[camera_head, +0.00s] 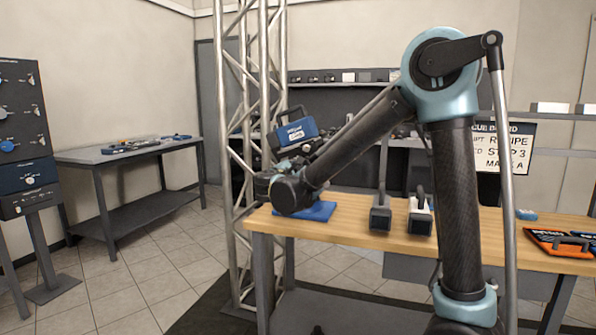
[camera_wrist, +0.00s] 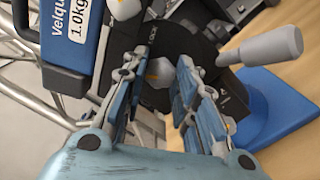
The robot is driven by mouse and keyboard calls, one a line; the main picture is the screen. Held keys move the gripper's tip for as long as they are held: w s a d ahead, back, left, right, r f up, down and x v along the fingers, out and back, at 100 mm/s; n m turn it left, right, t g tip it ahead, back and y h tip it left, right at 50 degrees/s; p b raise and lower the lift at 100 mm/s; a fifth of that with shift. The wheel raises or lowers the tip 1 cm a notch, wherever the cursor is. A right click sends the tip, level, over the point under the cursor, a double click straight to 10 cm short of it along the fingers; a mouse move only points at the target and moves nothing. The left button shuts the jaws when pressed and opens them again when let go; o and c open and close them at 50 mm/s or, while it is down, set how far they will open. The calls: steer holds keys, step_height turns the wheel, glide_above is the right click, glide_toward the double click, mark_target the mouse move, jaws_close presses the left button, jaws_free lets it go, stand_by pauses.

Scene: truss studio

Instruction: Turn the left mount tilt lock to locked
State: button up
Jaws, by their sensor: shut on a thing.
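The left mount is a dark unit with a printed "LOCK" label, partly hidden behind my wrist in the head view. A blue block (camera_head: 297,132) with a white label sits on it, and this block also shows at the upper left of the wrist view (camera_wrist: 66,45). In the wrist view, a small pale tilt lock knob (camera_wrist: 158,73) with an orange mark sits between my fingertips. My gripper (camera_wrist: 161,78) is shut on this knob. Its fingers are hidden in the head view. The exact angle of the knob is partly hidden by the fingers.
A grey handle (camera_wrist: 272,46) sticks out right of the knob. A blue base (camera_head: 316,211) lies on the wooden bench (camera_head: 345,232). A metal truss (camera_head: 232,150) rises close on the left.

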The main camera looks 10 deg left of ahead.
steer(key=shift+f+m, duration=0.1)
steer(key=shift+m, duration=8.2)
steer(key=o, duration=1)
steer(key=shift+o, duration=0.2)
